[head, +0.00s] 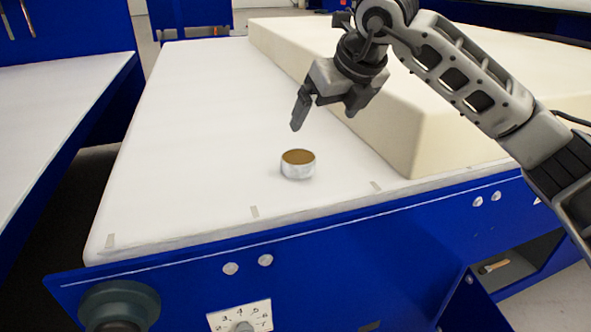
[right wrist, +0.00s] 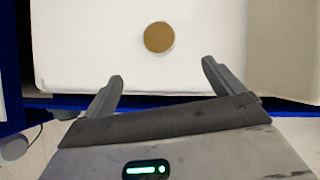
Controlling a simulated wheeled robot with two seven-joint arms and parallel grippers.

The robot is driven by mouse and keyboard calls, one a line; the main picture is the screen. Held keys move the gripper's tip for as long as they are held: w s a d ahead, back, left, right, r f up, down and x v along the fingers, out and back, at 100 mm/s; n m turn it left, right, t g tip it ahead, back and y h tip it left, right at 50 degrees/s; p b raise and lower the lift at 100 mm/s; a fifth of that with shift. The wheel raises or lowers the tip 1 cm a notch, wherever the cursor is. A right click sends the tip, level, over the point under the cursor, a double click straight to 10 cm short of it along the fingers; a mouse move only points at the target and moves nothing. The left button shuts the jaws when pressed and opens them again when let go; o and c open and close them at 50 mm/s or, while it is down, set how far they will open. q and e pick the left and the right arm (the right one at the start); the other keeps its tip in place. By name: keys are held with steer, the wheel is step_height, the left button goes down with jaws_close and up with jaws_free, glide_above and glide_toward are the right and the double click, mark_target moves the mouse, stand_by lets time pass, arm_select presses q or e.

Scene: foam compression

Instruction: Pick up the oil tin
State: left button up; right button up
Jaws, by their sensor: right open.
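The oil tin (head: 298,165) is a small, low silver cylinder with a brown top. It stands upright on the white table top (head: 190,130), near the front edge. My right gripper (head: 323,118) is open and empty above the table, a little behind and above the tin, not touching it. In the right wrist view, the brown round top of the tin (right wrist: 159,37) shows beyond the two spread fingers (right wrist: 162,80), roughly centred between them. My left gripper is not in view.
A large cream foam block (head: 400,130) lies on the table right of the tin. The table left of the tin is clear. Another white-topped table (head: 50,115) stands at the left across a gap.

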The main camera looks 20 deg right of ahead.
glide_toward(298, 157)
steer(key=f, duration=0.2)
steer(key=shift+w+a+f+b, duration=0.1)
steer(key=shift+w+f+b, duration=0.2)
steer(key=shift+w, duration=0.05)
steer(key=x, duration=0.6)
steer(key=shift+w+r, duration=0.2)
steer(key=shift+c, duration=0.5)
steer(key=c, duration=1.1)
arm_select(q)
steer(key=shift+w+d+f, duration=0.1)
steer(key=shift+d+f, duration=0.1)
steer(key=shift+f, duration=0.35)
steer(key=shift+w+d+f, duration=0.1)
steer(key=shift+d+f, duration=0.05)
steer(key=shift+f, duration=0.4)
arm_select(e)
steer(key=shift+r, duration=0.1)
steer(key=shift+c, duration=0.5)
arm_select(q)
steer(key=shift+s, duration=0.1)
arm_select(e)
steer(key=shift+r, duration=0.1)
